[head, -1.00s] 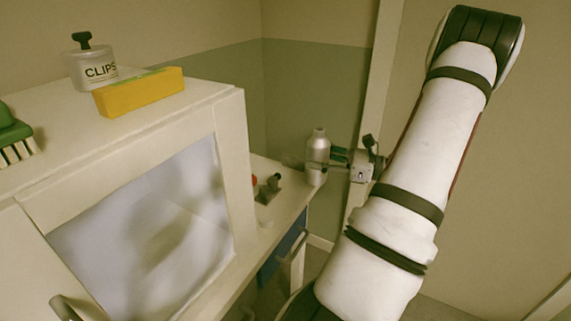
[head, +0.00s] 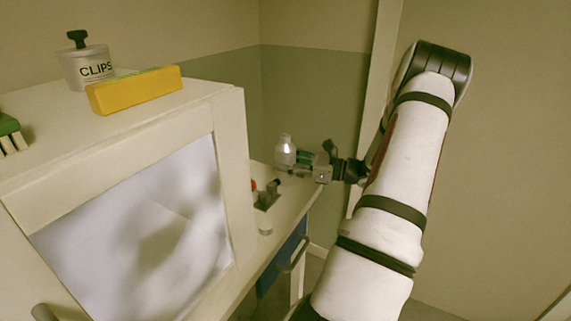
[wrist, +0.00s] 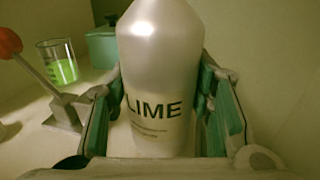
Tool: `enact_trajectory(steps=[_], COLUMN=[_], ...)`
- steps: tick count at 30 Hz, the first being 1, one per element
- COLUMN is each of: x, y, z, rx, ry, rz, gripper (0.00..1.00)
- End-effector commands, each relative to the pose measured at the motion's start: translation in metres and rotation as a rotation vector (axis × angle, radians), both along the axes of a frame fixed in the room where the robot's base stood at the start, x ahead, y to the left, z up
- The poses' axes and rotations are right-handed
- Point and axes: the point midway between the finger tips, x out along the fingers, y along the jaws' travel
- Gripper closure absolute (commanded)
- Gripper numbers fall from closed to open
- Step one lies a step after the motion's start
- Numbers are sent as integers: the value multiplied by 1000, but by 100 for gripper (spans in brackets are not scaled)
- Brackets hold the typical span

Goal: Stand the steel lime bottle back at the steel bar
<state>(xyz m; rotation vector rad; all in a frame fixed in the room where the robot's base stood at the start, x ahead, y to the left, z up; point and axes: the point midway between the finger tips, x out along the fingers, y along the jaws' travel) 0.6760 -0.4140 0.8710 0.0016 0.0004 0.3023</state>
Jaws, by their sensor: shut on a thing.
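The steel lime bottle (head: 285,146) is a silvery bottle, upright over the far end of the counter in the head view. In the wrist view the bottle (wrist: 160,50) fills the middle, with LIME in dark letters facing me. My gripper (head: 292,158) comes from the right and is shut on its body. In the wrist view the green-padded fingers (wrist: 160,95) press on both sides. I cannot make out a steel bar.
A grey lever stand with a red knob (wrist: 8,43), a beaker of green liquid (wrist: 58,62) and a teal box (wrist: 102,45) stand left of the bottle. The large white cabinet (head: 238,150) blocks the near left, carrying a yellow block (head: 135,90) and a CLIPS jar (head: 88,68).

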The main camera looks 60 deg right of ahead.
Motion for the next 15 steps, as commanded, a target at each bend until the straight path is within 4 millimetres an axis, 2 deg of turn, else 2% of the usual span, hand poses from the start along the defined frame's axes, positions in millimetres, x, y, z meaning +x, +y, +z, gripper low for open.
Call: enact_trajectory(steps=[10,11,13,15], x=[0,0,-1,-1], y=[-1,-1,-1,0], z=[-2,-3,-3,-3], rx=[-2,-1,-2,-2], ry=[-2,0,-1,-1], rz=[-1,-1,-1,-1], gripper=[92,50,35,33])
